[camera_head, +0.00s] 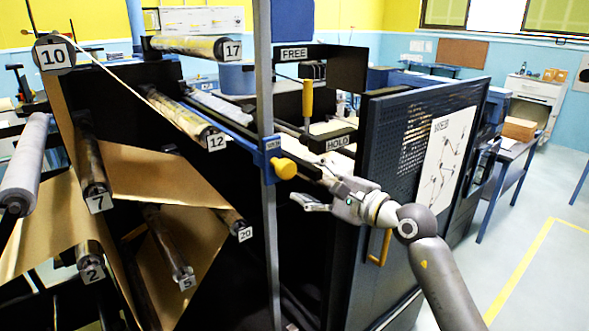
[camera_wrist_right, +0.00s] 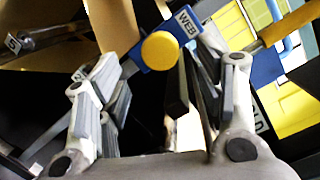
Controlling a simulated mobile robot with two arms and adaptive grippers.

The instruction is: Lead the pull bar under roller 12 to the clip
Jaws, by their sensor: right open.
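Roller 12 (camera_head: 182,118) lies slanted in the middle of the machine in the head view. A blue bar (camera_head: 228,125) runs close beside it, with a label and a yellow knob (camera_head: 284,168) at its near end; I take it for the pull bar. In the right wrist view the knob (camera_wrist_right: 160,50) and the blue end marked WEB (camera_wrist_right: 190,23) lie beyond my fingers. My right gripper (camera_head: 308,187) is open, just right of the knob, with no visible grip on it. I cannot make out the clip for certain. My left gripper is out of view.
A grey upright post (camera_head: 265,75) stands beside the knob. A yellow-handled lever (camera_head: 308,102) stands between the FREE (camera_head: 294,53) and HOLD (camera_head: 337,143) labels. Brown kraft web (camera_head: 155,180) hangs among rollers at left. A dark perforated panel (camera_head: 400,150) stands right; floor beyond is open.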

